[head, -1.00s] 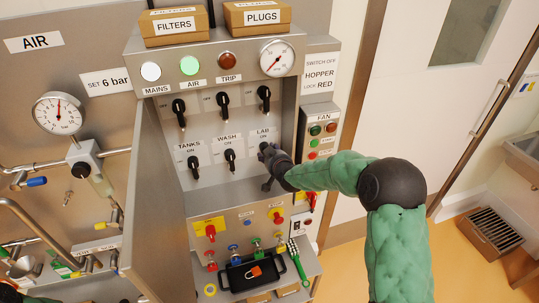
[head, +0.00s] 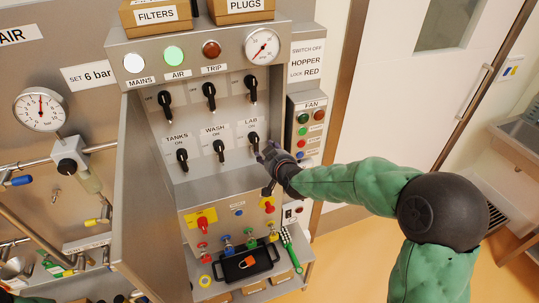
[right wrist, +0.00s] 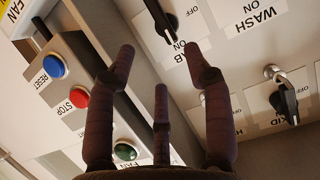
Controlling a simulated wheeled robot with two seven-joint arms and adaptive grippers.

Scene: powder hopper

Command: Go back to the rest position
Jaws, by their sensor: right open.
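My right gripper (head: 272,160) is open and empty in front of the grey switch panel (head: 215,110), just right of and below the LAB switch (head: 253,139). In the right wrist view its spread dark fingers (right wrist: 158,65) point at the panel. There the LAB switch's black handle (right wrist: 160,20) is beyond the fingertips, with a small gap apparent, and nothing is between the fingers. My green right arm reaches in from the right. My left gripper cannot be made out in the head view.
The FAN button box (head: 308,130) is close to the right of my gripper. Below are a black tray (head: 250,264) with a padlock and several coloured lockout pieces. An open metal door (head: 145,200) stands left of the panel. Free floor is at the lower right.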

